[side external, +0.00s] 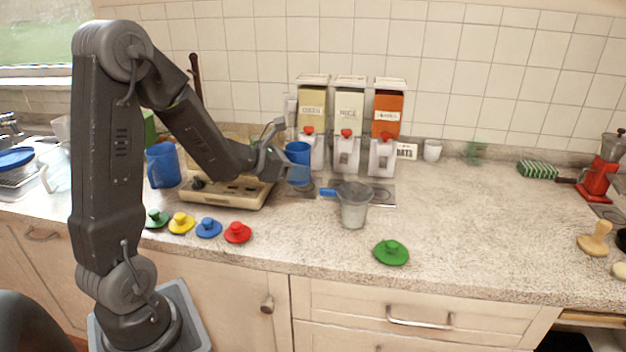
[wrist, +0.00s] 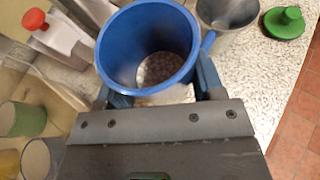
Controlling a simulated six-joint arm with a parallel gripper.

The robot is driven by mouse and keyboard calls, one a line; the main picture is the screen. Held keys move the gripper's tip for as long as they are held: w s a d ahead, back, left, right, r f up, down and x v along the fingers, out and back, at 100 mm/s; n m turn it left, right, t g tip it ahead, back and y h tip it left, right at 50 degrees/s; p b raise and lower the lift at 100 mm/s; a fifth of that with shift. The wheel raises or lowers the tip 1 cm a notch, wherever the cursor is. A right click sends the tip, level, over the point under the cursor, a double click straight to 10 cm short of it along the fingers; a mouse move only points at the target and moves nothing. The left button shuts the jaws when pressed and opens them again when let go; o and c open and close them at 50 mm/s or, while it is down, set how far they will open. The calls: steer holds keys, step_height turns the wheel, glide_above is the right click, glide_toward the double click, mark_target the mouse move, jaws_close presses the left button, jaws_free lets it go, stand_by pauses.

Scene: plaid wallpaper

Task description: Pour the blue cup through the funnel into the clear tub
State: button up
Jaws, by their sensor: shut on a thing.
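The blue cup (side external: 298,152) is held upright above the counter, left of the funnel. My gripper (side external: 296,173) is shut on it. In the wrist view the cup (wrist: 122,48) sits between the fingers (wrist: 161,88), with speckled greyish-brown contents low inside. The funnel (side external: 352,190), grey with a blue handle pointing left, rests on the clear tub (side external: 354,215) on the counter. The funnel's bowl also shows at the top of the wrist view (wrist: 228,12). The tub is mostly hidden there.
Three dispensers (side external: 348,110) stand behind the cup and funnel. A beige tray-like base (side external: 235,192) lies under my forearm, with a blue pitcher (side external: 162,165) behind left. A green lid (side external: 391,252) lies front right; several coloured lids (side external: 208,228) lie front left.

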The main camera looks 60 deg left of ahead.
steer(key=w+d+m+g+h, duration=0.2)
steer(key=w+m+h, duration=0.2)
steer(key=w, duration=0.6)
steer(key=w+d+r+m+g+h, duration=0.1)
steer(key=w+d+m+g+h, duration=0.1)
steer(key=w, duration=0.7)
steer(key=shift+w+d+r+m+g+h, duration=0.3)
steer(key=shift+m+g+h, duration=0.3)
steer(key=shift+m+h, duration=0.75)
steer(key=shift+f, duration=0.1)
steer(key=shift+s+f+m+t, duration=0.8)
steer(key=shift+f+m, duration=0.55)
steer(key=shift+f, duration=0.9)
steer(key=shift+s+d+r+m+t+y, duration=0.1)
steer(key=shift+s+d+r+m+t, duration=0.25)
steer(key=shift+r+m+t, duration=0.5)
steer(key=shift+s+d+r+m+t+y, duration=0.15)
steer(key=shift+s+d+r+m+t, duration=0.2)
steer(key=shift+m, duration=0.95)
steer(key=shift+s+d+r+m+t+y, duration=0.1)
steer(key=shift+s+d+r+m+t, duration=0.2)
steer(key=shift+r+m+t, duration=0.6)
steer(key=shift+r+m, duration=0.3)
steer(key=shift+m, duration=0.75)
